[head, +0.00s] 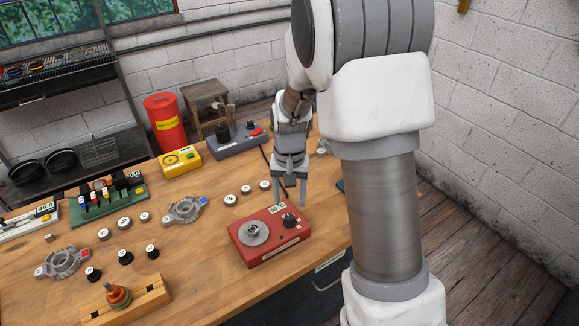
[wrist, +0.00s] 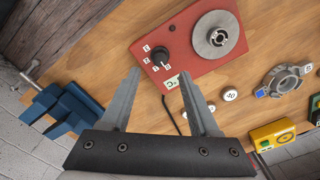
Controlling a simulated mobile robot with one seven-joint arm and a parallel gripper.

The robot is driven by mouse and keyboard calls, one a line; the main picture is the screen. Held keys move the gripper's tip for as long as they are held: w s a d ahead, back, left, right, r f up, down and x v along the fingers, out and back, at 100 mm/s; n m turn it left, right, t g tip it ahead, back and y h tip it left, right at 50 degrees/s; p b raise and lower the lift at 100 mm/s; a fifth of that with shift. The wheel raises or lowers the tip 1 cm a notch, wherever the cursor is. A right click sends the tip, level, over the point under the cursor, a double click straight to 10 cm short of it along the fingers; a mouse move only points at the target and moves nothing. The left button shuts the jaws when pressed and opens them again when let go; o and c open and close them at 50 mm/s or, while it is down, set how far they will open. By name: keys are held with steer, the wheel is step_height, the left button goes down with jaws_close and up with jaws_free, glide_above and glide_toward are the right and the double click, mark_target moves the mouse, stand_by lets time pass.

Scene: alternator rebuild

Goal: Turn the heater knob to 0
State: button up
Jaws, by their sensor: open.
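The red heater box (head: 268,249) sits on the wooden bench near its front right edge. It has a round grey metal plate (head: 253,233) on its left and a black knob (head: 290,221) on its right, with a small display behind the knob. In the wrist view the knob (wrist: 159,53) has white number tiles around it; the numbers and the pointer are too small to read surely. My gripper (head: 290,203) is open and empty, above and behind the knob. In the wrist view the fingertips (wrist: 160,72) point toward the knob's side of the box, apart from it.
A grey device (head: 237,143) and a yellow meter (head: 179,161) stand at the back. A metal housing (head: 184,210) and several small round parts lie left of the heater. A blue vise-like object (wrist: 62,108) is at the bench edge in the wrist view.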

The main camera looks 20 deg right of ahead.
step_height(320, 180, up, 11)
stand_by(0.6)
